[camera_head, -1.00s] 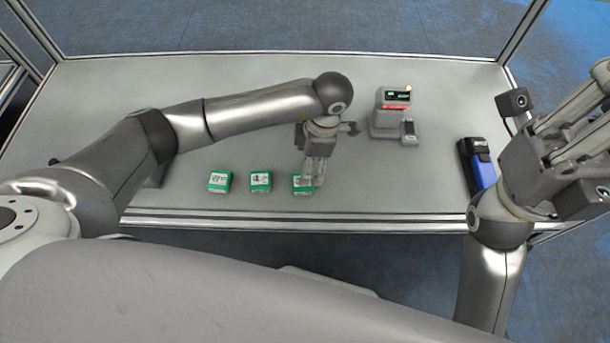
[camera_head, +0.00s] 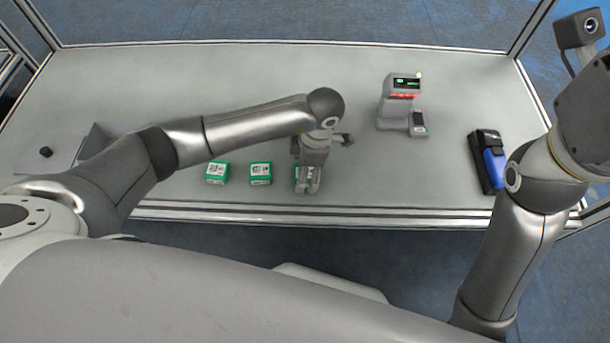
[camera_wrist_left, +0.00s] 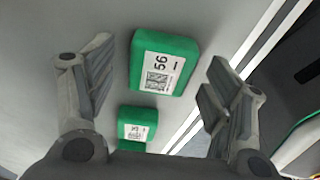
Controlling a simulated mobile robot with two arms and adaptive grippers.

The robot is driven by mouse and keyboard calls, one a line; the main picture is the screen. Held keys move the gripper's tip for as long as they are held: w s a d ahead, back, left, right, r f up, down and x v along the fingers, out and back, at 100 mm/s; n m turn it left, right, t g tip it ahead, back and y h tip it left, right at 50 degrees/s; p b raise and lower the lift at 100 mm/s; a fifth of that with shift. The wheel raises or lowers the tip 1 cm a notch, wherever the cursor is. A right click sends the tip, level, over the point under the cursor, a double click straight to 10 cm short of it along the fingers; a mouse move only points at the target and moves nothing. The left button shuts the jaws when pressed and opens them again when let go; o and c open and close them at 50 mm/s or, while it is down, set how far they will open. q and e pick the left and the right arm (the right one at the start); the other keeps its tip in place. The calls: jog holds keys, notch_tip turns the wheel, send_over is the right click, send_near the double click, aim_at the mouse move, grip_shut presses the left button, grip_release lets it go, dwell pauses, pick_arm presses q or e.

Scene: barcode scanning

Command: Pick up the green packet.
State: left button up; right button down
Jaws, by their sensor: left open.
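Three green packets with white labels lie in a row near the table's front edge: the left packet (camera_head: 217,172), the middle packet (camera_head: 260,173) and the right packet (camera_head: 296,172). The right packet is mostly hidden by my left gripper (camera_head: 308,187), which is open and points down over it. In the left wrist view, one green packet (camera_wrist_left: 163,65) marked "56" lies between the spread fingers, apart from both. My right gripper's body (camera_head: 588,120) is cut off at the right edge, fingers out of sight.
A grey device (camera_head: 396,108) with a small screen and red light stands at the table's centre right. A black and blue device (camera_head: 487,162) lies farther right. A grey angled piece (camera_head: 95,143) is behind my left arm. The table's back is clear.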

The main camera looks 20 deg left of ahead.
pick_arm(q)
jog(key=c, duration=1.2)
jog(key=shift+r, duration=0.2)
